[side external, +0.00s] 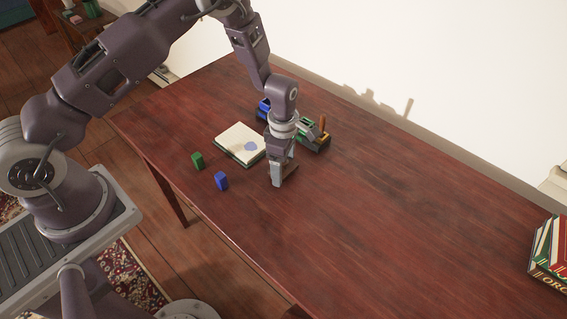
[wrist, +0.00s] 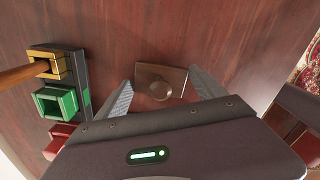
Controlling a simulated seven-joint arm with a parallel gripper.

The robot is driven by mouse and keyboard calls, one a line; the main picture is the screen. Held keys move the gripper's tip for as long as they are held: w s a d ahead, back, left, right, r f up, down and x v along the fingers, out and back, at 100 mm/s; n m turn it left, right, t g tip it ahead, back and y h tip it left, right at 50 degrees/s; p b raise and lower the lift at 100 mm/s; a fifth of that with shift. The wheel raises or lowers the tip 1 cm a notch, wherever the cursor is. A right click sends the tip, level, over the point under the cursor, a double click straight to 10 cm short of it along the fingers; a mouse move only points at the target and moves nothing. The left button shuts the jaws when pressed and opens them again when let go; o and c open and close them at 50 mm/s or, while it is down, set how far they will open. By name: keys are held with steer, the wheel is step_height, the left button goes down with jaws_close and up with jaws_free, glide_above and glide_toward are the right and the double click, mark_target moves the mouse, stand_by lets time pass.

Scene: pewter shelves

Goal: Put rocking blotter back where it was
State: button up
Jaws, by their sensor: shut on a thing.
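The rocking blotter (wrist: 160,82), a brown wooden block with a round knob, is between the fingers of my gripper (wrist: 163,90) in the wrist view. My gripper (side external: 282,178) is shut on it, low over the table in the side external view. There the fingers hide most of the blotter (side external: 291,171). An open book (side external: 233,137) with cream pages and a bluish blot lies just left of my gripper. I cannot tell whether the blotter touches the table.
A dark rack with coloured holders (side external: 318,139) stands behind my gripper; its green holder (wrist: 55,101) shows in the wrist view. A green block (side external: 197,161) and a blue block (side external: 221,181) stand toward the table's front edge. The table's right half is clear up to some books (side external: 548,256).

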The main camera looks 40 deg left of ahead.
steer(key=o, duration=1.2)
steer(key=shift+f, duration=0.1)
steer(key=shift+c, duration=0.2)
step_height(320, 180, up, 13)
steer(key=shift+f, duration=0.2)
steer(key=s+r+m+t+h, duration=0.1)
steer(key=s+r+m, duration=0.35)
steer(key=r, duration=0.45)
steer(key=s+r+m+t, duration=0.1)
steer(key=s+r+m, duration=0.35)
steer(key=r, duration=0.55)
steer(key=s+a+r+m+t, duration=0.1)
steer(key=s+r+m, duration=0.1)
steer(key=s+m, duration=0.4)
steer(key=s+a+r+m+t+y, duration=0.1)
steer(key=s+a+r+m+t, duration=0.1)
steer(key=s+m, duration=0.5)
steer(key=s+r, duration=0.1)
steer(key=s, duration=0.4)
steer(key=shift+s+a+r+t, duration=0.2)
steer(key=shift+a+t, duration=0.05)
steer(key=shift+t, duration=0.05)
